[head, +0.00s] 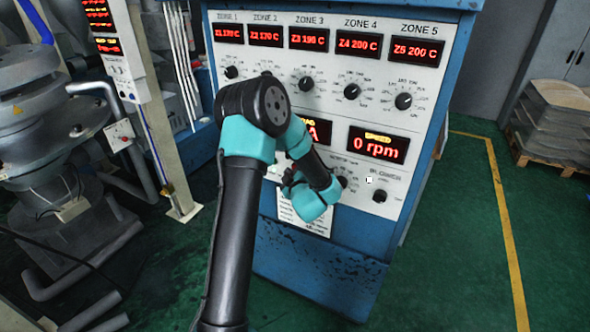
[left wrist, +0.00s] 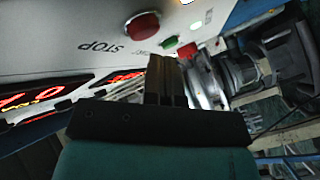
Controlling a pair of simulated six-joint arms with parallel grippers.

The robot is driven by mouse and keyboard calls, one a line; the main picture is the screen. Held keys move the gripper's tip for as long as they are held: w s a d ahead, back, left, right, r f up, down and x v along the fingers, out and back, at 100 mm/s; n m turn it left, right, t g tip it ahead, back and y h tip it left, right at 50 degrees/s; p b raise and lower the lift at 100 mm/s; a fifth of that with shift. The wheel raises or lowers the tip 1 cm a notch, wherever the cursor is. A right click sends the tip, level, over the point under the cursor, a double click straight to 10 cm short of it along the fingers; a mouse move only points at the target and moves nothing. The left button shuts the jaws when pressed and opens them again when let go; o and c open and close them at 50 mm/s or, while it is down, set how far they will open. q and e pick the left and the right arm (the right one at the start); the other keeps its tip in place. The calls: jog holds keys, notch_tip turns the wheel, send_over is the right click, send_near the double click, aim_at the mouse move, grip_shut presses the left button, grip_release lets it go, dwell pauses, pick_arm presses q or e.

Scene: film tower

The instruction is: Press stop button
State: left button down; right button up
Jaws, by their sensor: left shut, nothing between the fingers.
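The red stop button (left wrist: 142,26) is a round red knob on the white panel, with the word STOP upside down beside it in the left wrist view. My left gripper (left wrist: 166,62) is shut and empty. In that picture its fingertips lie just below and right of the stop button, and a gap shows between them. In the head view the left wrist is in front of the lower left of the control panel (head: 350,178). My arm hides the stop button there. My right gripper is not in view.
A green button (left wrist: 168,42) and a smaller red one (left wrist: 187,50) sit close to the stop button. A speed display (head: 378,145) reads 0 rpm, with a blower knob (head: 379,195) below it. Grey machinery (head: 45,130) stands at left.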

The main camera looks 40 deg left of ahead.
pick_arm(q)
jog(key=shift+w, duration=0.15)
jog(key=shift+w+a, duration=0.1)
jog(key=shift+w, duration=0.15)
jog(key=shift+w+a, duration=0.1)
jog(key=shift+w, duration=0.25)
dwell(0.8)
jog(key=shift+s, duration=0.1)
jog(key=shift+s+d, duration=0.25)
jog(key=shift+s, duration=0.4)
jog(key=shift+s, duration=0.1)
jog(key=s, duration=0.1)
jog(key=s+d, duration=0.1)
jog(key=s, duration=0.2)
jog(key=shift+s+d, duration=0.25)
jog(key=shift+s, duration=0.05)
dwell(0.4)
dwell(0.6)
